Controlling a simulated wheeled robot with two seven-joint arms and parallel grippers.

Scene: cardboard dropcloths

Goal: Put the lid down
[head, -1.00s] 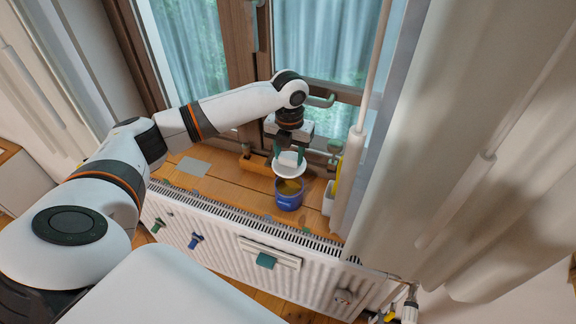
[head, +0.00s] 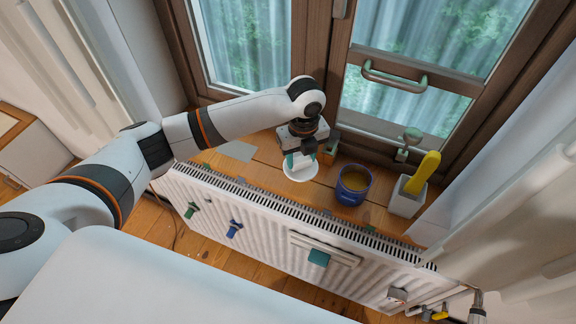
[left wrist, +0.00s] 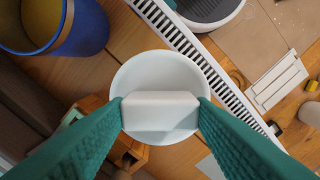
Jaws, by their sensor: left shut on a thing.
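The lid is a round white disc with a block-shaped white handle; it shows in the head view (head: 300,174) and in the left wrist view (left wrist: 160,66). My left gripper (head: 299,160) is shut on the lid's handle, with its green fingers on either side of it in the left wrist view (left wrist: 160,112). The lid is level over the wooden sill, left of the blue pot (head: 354,186) and apart from it. I cannot tell whether it touches the sill. The pot is open, with yellow-brown contents, and also shows in the left wrist view (left wrist: 88,35). My right gripper is out of view.
A white holder (head: 407,198) with a yellow-handled tool stands right of the pot. A grey sheet (head: 238,150) lies on the sill to the left. A wooden block (head: 328,151) is behind the lid. The white radiator (head: 270,225) runs along the sill's front; the window is behind.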

